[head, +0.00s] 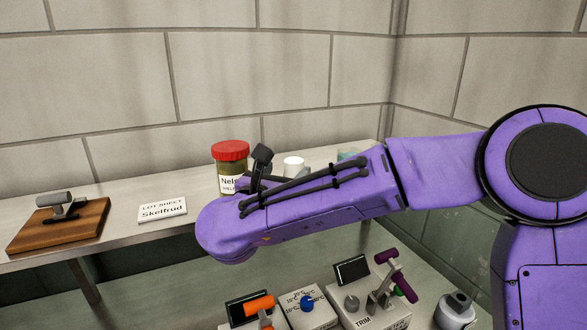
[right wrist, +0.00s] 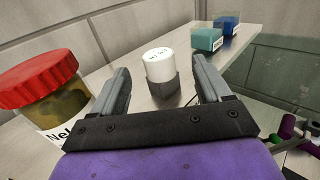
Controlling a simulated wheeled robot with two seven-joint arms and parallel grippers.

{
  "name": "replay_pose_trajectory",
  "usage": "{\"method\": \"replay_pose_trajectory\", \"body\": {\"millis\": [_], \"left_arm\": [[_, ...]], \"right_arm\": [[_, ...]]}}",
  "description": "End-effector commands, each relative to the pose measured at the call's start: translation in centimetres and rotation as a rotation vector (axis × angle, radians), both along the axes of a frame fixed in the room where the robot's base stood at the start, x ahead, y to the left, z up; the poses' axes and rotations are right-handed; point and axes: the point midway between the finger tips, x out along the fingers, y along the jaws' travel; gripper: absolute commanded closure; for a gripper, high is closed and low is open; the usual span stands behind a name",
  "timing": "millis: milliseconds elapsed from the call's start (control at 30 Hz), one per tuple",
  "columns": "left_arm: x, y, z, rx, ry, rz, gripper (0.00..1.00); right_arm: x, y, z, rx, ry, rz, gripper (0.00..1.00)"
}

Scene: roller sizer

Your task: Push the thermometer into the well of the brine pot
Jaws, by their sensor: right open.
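My right gripper (right wrist: 160,72) is open, with a finger on each side of the picture's middle. A short cylinder with a white top and dark grey base (right wrist: 161,64) stands on the bench beyond the fingertips, between their lines, and looks ungripped. Its white top also shows in the head view (head: 293,164). No thermometer or brine pot can be clearly told in either view. A grey-white rounded thing with a dark top (head: 456,309) is at the lower right; I cannot tell whether it is the pot. My purple right forearm hides part of the bench and the gripper in the head view.
A red-lidded jar (head: 230,168) stands close left of my right gripper (right wrist: 40,95). Teal (right wrist: 207,40) and blue (right wrist: 228,25) boxes stand further back. A lot sheet card (head: 162,209) and wooden board (head: 60,228) are left. Lower control boxes carry orange (head: 259,305) and purple (head: 399,279) handles.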

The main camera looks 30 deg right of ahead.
Motion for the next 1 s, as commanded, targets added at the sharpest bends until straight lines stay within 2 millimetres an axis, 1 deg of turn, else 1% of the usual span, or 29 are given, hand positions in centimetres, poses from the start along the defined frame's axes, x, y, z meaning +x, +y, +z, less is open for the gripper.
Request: {"method": "replay_pose_trajectory", "body": {"millis": [33,100,167,300,400,467,667,700,767,800,833,867,1000], "left_arm": [[0.0,0.0,0.8,0.000,0.000,0.000,0.57],[0.0,0.0,1.1,0.000,0.000,0.000,0.57],[0.0,0.0,1.8,0.000,0.000,0.000,0.57],[0.0,0.0,4.3,0.000,0.000,0.000,0.57],[0.0,0.0,4.8,0.000,0.000,0.000,0.57],[0.0,0.0,4.9,0.000,0.000,0.000,0.57],[0.0,0.0,4.7,0.000,0.000,0.000,0.57],[0.0,0.0,4.7,0.000,0.000,0.000,0.57],[0.0,0.0,4.7,0.000,0.000,0.000,0.57],[0.0,0.0,4.7,0.000,0.000,0.000,0.57],[0.0,0.0,4.7,0.000,0.000,0.000,0.57],[0.0,0.0,4.7,0.000,0.000,0.000,0.57],[0.0,0.0,4.7,0.000,0.000,0.000,0.57]], "right_arm": [[0.5,-0.6,0.4,0.001,0.002,-0.002,0.23],[1.0,-1.1,0.3,0.000,0.001,0.000,0.23],[1.5,-1.5,0.5,0.000,0.003,0.000,0.23],[3.5,-3.2,0.8,-0.001,0.004,-0.001,0.23],[4.5,-4.3,0.4,0.000,0.001,0.000,0.23],[4.8,-4.6,0.2,-0.001,0.002,0.001,0.23],[4.9,-4.7,-0.1,-0.001,0.001,0.002,0.23],[4.9,-4.7,-0.1,-0.001,0.001,0.002,0.30],[4.9,-4.7,-0.1,-0.001,0.001,0.002,0.49],[4.9,-4.7,-0.1,-0.001,0.001,0.002,0.62],[4.9,-4.7,-0.1,-0.001,0.001,0.002,0.72],[4.9,-4.7,-0.1,-0.001,0.001,0.002,0.79],[4.9,-4.7,0.0,-0.001,0.000,0.002,0.79]]}}
